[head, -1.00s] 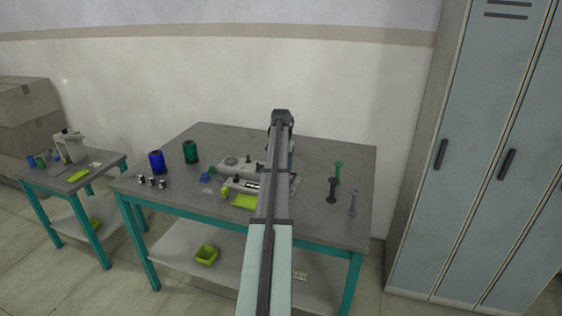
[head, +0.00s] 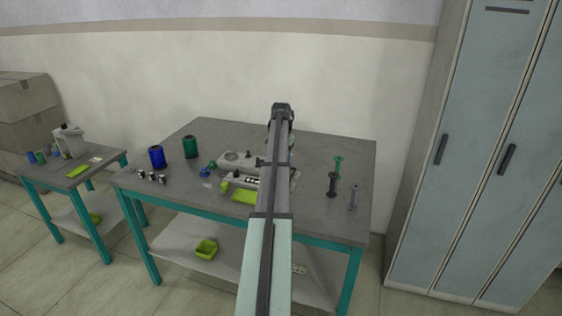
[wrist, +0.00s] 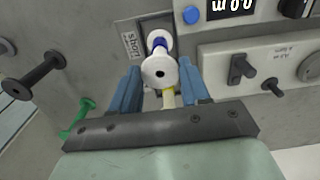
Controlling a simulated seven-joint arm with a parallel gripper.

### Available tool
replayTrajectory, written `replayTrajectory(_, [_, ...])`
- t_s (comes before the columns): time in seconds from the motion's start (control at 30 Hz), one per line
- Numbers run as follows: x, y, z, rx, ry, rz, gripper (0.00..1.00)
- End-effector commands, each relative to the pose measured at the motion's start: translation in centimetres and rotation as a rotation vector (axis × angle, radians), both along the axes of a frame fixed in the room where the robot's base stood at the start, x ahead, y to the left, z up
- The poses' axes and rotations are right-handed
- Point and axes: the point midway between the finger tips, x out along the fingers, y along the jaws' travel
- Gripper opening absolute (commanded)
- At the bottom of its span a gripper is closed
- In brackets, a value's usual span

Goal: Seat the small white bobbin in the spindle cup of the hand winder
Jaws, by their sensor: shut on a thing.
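The small white bobbin (wrist: 158,72) is between my gripper's blue fingers in the wrist view, one end flange facing the camera. My gripper (wrist: 162,78) is shut on it. A blue part shows just beyond the bobbin, over a grey plate marked "short" (wrist: 130,42); I cannot tell whether the bobbin touches the plate. The hand winder (wrist: 265,58) is at the right of the wrist view, with levers and a dial. In the head view the winder (head: 232,159) is partly behind my arm, which also hides my gripper and the bobbin. I cannot make out the spindle cup.
A dark spool (head: 332,186), a green spool (head: 338,166) and a grey spool (head: 354,197) stand on the table's right. Blue (head: 157,157) and green (head: 190,147) thread cones stand at the left. A lime tray (head: 243,196) lies at the winder's front.

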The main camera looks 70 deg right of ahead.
Motion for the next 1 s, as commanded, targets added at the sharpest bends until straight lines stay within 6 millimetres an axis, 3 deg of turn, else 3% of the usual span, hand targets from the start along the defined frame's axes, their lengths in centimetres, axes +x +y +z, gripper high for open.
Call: replayTrajectory(1.0, [0.0, 0.0, 4.3, 0.001, 0.0, 0.0, 0.29])
